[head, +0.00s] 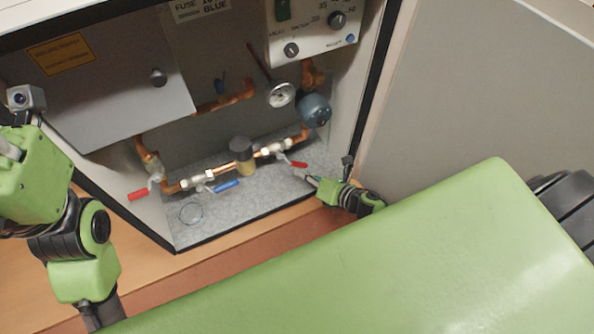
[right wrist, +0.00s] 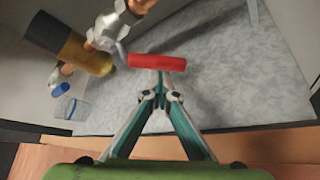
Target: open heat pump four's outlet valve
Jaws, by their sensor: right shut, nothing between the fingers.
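A valve with a red lever (head: 297,164) sits at the right end of the copper pipe run inside the open cabinet; the same red lever (right wrist: 157,62) lies crosswise in the right wrist view. My right gripper (head: 307,178) is just in front of it. Its fingers (right wrist: 160,88) are shut and empty, with the tips close to the lever's lower edge; I cannot tell whether they touch. A second red lever (head: 138,194) is at the left and a blue lever (head: 226,186) is between. No legible label marks the outlet valve. My left arm shows at the left, its fingers out of view.
The dark pump-like fitting (head: 241,150) and a gauge (head: 281,94) are on the pipes. A control panel (head: 318,25) hangs above. The cabinet's right wall (head: 362,80) stands close to my right gripper. The grey cabinet floor (head: 240,208) is mostly clear.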

